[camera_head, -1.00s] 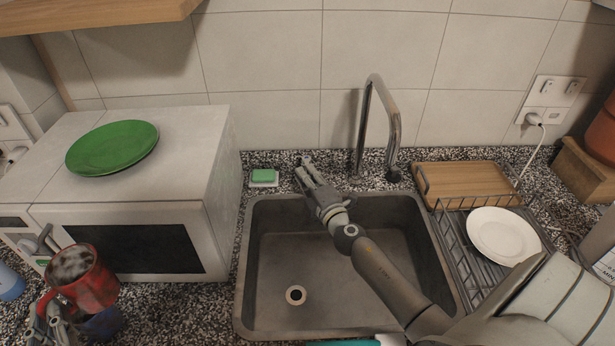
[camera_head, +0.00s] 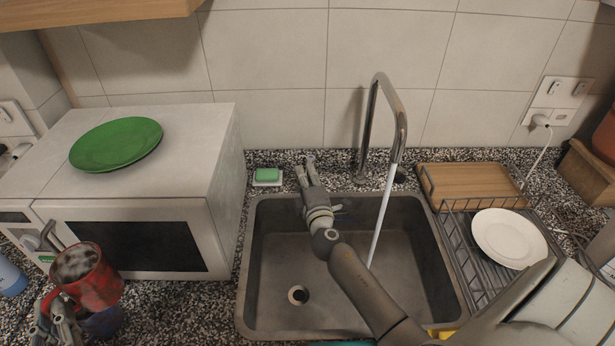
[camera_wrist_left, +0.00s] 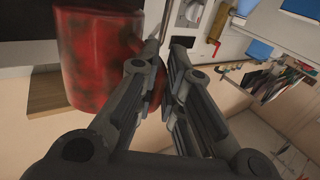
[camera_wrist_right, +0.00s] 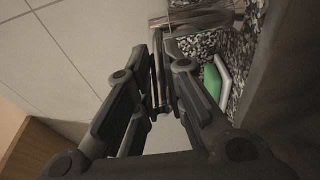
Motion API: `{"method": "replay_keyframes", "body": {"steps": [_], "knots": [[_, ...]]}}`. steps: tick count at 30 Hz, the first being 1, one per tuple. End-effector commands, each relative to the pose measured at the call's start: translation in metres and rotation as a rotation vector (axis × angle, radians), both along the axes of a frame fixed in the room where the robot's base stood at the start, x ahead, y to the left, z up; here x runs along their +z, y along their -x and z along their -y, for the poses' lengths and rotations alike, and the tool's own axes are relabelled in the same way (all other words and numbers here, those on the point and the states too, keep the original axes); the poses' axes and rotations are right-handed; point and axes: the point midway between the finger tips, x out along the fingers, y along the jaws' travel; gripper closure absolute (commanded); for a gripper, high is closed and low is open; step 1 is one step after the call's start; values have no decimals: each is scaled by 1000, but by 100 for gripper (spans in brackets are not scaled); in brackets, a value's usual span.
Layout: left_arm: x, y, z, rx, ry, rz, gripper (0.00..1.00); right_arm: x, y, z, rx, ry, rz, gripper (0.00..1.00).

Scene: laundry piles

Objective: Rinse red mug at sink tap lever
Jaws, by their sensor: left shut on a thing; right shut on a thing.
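The red mug (camera_head: 98,288) is upright at the lower left of the head view, in front of the microwave; it also shows in the left wrist view (camera_wrist_left: 95,60). My left gripper (camera_head: 56,305) is shut on its handle. The tap (camera_head: 385,100) stands behind the sink (camera_head: 262,275), and a stream of water (camera_head: 381,215) falls from its spout into the basin. My right gripper (camera_head: 308,178) is at the back left edge of the sink. Its fingers are shut on the tap lever, which they mostly hide, also in the right wrist view (camera_wrist_right: 160,100).
A microwave (camera_head: 215,170) with a green plate (camera_head: 117,145) on top is left of the sink. A rack (camera_head: 470,262) with a white plate (camera_head: 508,238) is at right. A blue object (camera_head: 105,322) is below the mug.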

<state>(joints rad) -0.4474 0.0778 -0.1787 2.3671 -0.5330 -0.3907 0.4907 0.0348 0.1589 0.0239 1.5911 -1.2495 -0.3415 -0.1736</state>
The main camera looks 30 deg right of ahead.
Motion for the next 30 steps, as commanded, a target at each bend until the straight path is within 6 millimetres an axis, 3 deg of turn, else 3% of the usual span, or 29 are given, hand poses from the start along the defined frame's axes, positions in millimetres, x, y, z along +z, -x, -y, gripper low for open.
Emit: {"method": "replay_keyframes", "body": {"steps": [3, 4, 9, 20, 26, 30], "knots": [[2, 0, 0, -1, 1, 4, 100, -1, 1, 0, 0, -1, -3, 100], [2, 0, 0, -1, 1, 4, 100, -1, 1, 0, 0, -1, -3, 88], [2, 0, 0, -1, 1, 4, 100, -1, 1, 0, 1, -1, -2, 67], [2, 0, 0, -1, 1, 4, 100, -1, 3, -1, 1, -1, -2, 67], [2, 0, 0, -1, 1, 4, 100, -2, 25, -9, 1, -3, -2, 67], [2, 0, 0, -1, 1, 4, 100, -3, 51, -19, 1, -3, -4, 67]]}}
